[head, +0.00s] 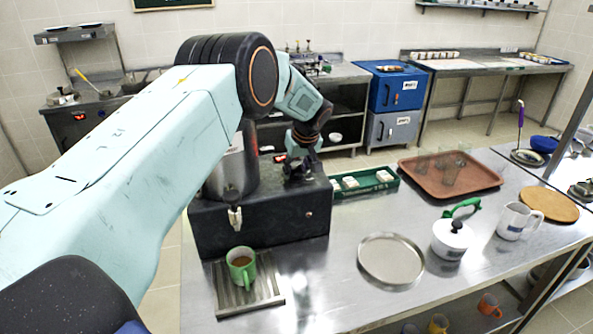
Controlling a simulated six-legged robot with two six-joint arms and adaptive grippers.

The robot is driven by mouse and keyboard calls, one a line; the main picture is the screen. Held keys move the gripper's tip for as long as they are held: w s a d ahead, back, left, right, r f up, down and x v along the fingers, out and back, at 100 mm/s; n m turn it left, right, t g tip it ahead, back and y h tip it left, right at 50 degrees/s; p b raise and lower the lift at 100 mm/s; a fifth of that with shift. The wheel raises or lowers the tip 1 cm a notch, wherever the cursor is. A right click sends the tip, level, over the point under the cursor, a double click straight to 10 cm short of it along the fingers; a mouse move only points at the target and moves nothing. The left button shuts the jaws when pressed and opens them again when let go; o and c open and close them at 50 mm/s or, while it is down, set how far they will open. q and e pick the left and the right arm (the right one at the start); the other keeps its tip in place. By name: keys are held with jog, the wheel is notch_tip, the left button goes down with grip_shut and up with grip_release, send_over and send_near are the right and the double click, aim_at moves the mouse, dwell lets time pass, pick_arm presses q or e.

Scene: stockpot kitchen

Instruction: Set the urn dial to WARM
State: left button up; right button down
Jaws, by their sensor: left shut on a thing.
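The urn (240,165) is a steel cylinder on a black base (265,228), partly hidden behind my left arm. It has a tap (235,217) at the front. My left gripper (300,170) points down at the top of the base, to the right of the cylinder. It is shut on what appears to be the urn dial, which the fingers cover. I cannot read the dial's setting or any WARM mark. My right gripper is not in view.
A green mug (242,265) stands on the drip tray (222,290) below the tap. A green tray (375,187) lies right of the base. A round plate (391,260), white kettle (451,240) and white mug (515,222) stand farther right. A brown tray (480,180) holds glasses.

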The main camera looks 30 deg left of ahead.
pick_arm(q)
jog(key=shift+s+f, duration=0.1)
jog(key=shift+f, duration=0.05)
dwell(0.4)
jog(key=o, duration=1.2)
jog(key=shift+c, duration=0.2)
jog(key=shift+r, duration=0.2)
jog(key=v, duration=1.2)
jog(key=shift+f, duration=0.1)
